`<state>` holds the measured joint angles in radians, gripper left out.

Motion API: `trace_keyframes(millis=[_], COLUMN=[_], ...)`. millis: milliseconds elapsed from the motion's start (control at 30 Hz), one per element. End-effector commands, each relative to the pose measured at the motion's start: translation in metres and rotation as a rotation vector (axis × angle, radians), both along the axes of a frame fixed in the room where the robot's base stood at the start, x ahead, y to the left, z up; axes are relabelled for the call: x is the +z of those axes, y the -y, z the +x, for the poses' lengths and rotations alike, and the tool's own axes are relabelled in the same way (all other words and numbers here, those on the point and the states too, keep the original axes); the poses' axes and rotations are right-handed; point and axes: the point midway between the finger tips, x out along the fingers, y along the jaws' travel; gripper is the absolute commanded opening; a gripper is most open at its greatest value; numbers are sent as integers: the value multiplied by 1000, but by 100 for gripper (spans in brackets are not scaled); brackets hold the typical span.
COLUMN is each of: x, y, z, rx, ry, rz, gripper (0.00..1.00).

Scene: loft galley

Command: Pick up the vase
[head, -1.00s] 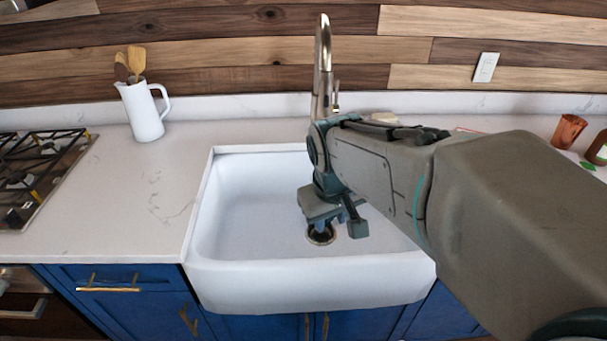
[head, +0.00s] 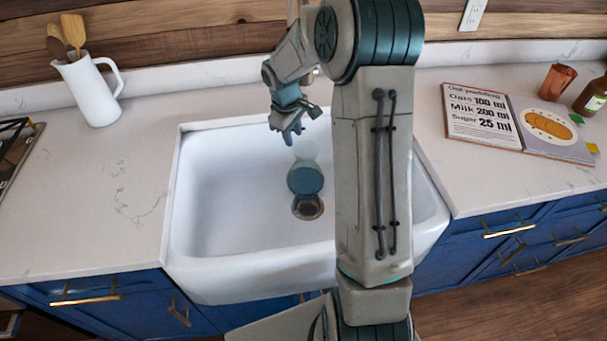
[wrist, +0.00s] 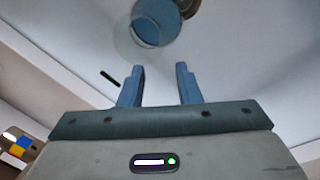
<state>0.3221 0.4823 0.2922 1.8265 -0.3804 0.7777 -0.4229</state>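The vase (head: 306,180) is in the white sink (head: 213,220), near the drain. It has a blue round part and a pale, see-through part behind it; I cannot tell whether it stands or lies. It also shows at the top of the wrist view (wrist: 155,22), beyond my fingertips. My gripper (head: 290,135) is over the back part of the sink, apart from the vase. In the wrist view, my gripper (wrist: 160,75) has its two blue fingers apart with nothing between them.
A faucet stands behind the sink, mostly hidden by my arm. A white pitcher (head: 92,92) with wooden utensils is at left. An open recipe book (head: 482,118), an orange cup (head: 557,82) and a brown bottle (head: 591,97) are at right. The sink walls surround the vase.

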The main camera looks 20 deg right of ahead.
Motion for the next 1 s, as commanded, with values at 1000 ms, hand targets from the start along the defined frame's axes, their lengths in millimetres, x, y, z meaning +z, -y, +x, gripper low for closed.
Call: trace_keyframes(millis=[1000], x=[-124], y=[17], z=[8], rx=[1], ry=[-2], rz=[1], gripper=[31])
